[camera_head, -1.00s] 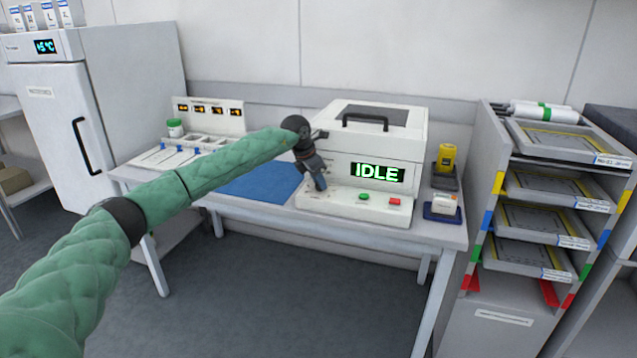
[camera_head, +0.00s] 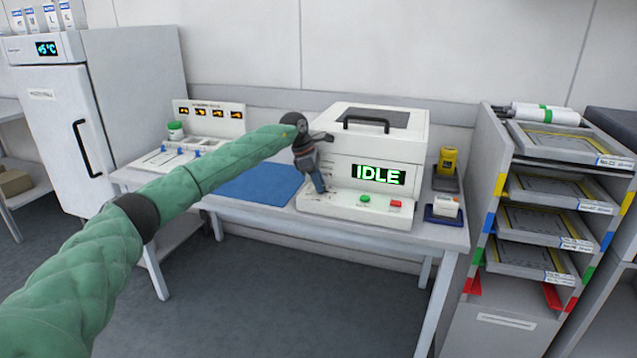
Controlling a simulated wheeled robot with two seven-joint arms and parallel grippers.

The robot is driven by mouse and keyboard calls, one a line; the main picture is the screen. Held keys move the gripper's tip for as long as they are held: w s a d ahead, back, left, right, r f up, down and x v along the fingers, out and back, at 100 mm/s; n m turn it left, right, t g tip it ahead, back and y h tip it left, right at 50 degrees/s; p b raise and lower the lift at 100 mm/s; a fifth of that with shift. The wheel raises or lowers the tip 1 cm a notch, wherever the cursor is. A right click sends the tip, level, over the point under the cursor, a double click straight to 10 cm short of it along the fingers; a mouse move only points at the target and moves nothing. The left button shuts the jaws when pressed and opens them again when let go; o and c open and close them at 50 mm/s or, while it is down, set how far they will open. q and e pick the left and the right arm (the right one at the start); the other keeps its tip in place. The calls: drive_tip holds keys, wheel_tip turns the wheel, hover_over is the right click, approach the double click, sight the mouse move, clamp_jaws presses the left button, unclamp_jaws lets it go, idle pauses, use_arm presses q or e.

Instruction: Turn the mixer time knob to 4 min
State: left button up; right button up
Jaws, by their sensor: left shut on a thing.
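The mixer (camera_head: 375,140) is a white box with a black lid handle, standing on the bench. Its green display (camera_head: 378,174) reads IDLE. A green button (camera_head: 364,198) and a red button (camera_head: 395,203) are on its lower front ledge. My left gripper (camera_head: 319,187) points down at the left end of the mixer's front, just above the ledge. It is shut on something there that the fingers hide. The time knob and its setting cannot be made out; the gripper covers that spot. My right gripper is not in view.
A blue mat (camera_head: 258,184) lies left of the mixer. A yellow-topped bottle (camera_head: 447,160) and a small white container (camera_head: 446,206) stand on the right. A rack of trays (camera_head: 492,200) is further right, a white fridge (camera_head: 60,125) far left.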

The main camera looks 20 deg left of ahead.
use_arm(q)
drive_tip(key=shift+a, duration=0.1)
drive_tip(key=o, duration=1)
drive_tip(key=shift+c, duration=0.2)
drive_tip(key=v, duration=0.7)
drive_tip(key=shift+r, duration=0.35)
drive_tip(key=shift+a, duration=0.15)
